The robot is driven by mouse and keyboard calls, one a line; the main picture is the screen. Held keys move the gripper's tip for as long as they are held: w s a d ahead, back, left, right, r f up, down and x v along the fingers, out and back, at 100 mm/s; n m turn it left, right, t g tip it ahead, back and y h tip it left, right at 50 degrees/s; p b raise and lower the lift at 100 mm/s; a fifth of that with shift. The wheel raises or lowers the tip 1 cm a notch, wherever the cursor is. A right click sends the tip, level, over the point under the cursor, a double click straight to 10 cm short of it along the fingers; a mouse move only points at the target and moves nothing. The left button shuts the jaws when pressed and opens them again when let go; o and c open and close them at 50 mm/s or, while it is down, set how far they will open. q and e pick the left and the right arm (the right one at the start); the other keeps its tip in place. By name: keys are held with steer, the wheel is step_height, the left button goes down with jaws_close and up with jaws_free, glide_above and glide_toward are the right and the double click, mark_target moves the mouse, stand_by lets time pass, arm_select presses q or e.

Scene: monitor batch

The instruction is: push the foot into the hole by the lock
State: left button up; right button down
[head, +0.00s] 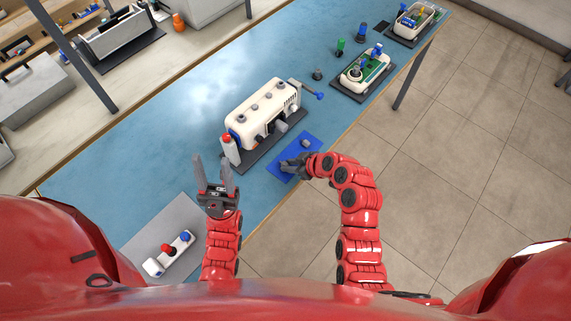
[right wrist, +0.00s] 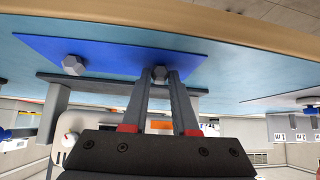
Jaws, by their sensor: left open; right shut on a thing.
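A grey faceted foot (right wrist: 160,72) sits between the closed fingers of my right gripper (right wrist: 162,76), at the blue mat. A second grey foot (right wrist: 73,66) stands free on the blue mat (right wrist: 120,53); it also shows in the head view (head: 304,143). My right gripper also shows in the head view (head: 288,164), low over the mat; the held foot is hard to make out there. The white machine (head: 250,112) stands beside the mat. I cannot make out the hole or the lock. My left gripper (head: 212,160) is open and empty, near the machine's left end.
A grey mat (head: 180,212) at the near left bears a white bar with red and blue knobs (head: 168,252). A green-topped unit (head: 365,70), small green and blue pieces, and another tray (head: 415,20) stand farther right. The blue table (head: 170,130) is clear left of the machine.

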steer(key=shift+r, duration=0.45)
stand_by(0.5)
steer(key=shift+r+p, duration=0.3)
steer(key=shift+r, duration=2.2)
steer(key=c, duration=1.3)
jaws_free()
steer(key=shift+c, duration=0.2)
jaws_close()
